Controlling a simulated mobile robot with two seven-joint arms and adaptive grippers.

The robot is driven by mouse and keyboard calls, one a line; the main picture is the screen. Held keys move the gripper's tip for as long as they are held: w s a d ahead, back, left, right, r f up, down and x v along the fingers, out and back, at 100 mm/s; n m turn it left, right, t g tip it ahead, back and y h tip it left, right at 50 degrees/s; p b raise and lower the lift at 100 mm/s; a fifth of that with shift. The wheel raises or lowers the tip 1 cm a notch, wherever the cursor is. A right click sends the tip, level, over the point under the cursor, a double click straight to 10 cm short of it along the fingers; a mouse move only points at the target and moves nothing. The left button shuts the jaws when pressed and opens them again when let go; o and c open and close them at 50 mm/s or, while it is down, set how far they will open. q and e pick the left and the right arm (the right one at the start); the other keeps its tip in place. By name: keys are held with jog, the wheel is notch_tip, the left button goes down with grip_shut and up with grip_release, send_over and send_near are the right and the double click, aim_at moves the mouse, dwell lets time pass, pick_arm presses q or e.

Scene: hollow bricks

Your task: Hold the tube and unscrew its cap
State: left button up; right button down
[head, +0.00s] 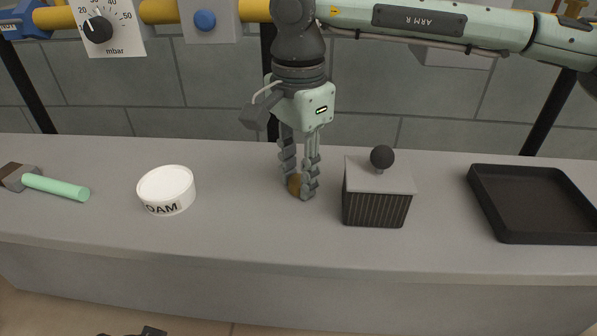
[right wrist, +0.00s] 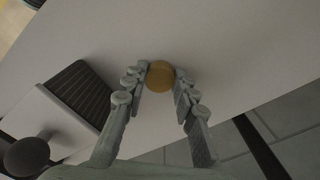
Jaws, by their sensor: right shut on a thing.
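My right gripper (head: 299,190) points straight down over the bench, its fingers shut on a small amber-brown round thing (head: 294,185), which I take to be the tube. In the right wrist view the tube (right wrist: 160,74) shows as an amber disc between the tips of my right gripper (right wrist: 161,82). The fingers hide much of it in the head view, and I cannot tell cap from body. It is at or close to the bench top. My left gripper is not clearly in view.
On the grey bench (head: 250,240), a ribbed dark box (head: 375,208) with a ball-knobbed lid stands close right of my right gripper. A black tray (head: 535,204) lies farther right. A white round tub (head: 166,190) and a green-handled hammer (head: 55,187) are left. The front strip is clear.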

jog(key=shift+f, duration=0.1)
jog(key=c, duration=1.6)
grip_release()
jog(key=shift+c, duration=0.2)
jog(key=o, duration=0.4)
jog(key=shift+o, duration=0.2)
